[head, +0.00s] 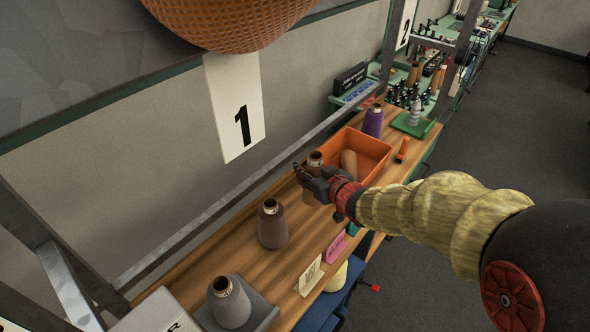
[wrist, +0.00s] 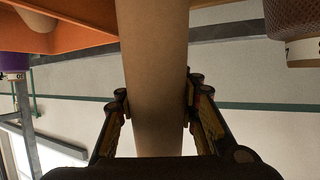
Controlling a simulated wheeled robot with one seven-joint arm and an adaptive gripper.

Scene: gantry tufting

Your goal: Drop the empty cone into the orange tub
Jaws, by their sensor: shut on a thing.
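My gripper (head: 318,182) is shut on a plain tan cone (wrist: 156,75), with one finger on each side of it in the wrist view. In the head view the cone's open brown top (head: 315,159) shows above the fingers, and the fingers hide much of its body. The orange tub (head: 369,143) stands on the wooden bench just right of my gripper; its edge also shows at the top left of the wrist view (wrist: 75,38). Another tan cone (head: 349,162) leans inside the tub. I cannot tell how high the held cone is above the bench.
A brown cone (head: 272,224) and a grey cone (head: 229,303) stand toward the near left. A purple cone (head: 373,121) stands behind the tub, and an orange tool (head: 402,149) lies right of it. A metal rail (head: 240,203) runs along the wall side. A woven basket-like object (head: 230,20) hangs above.

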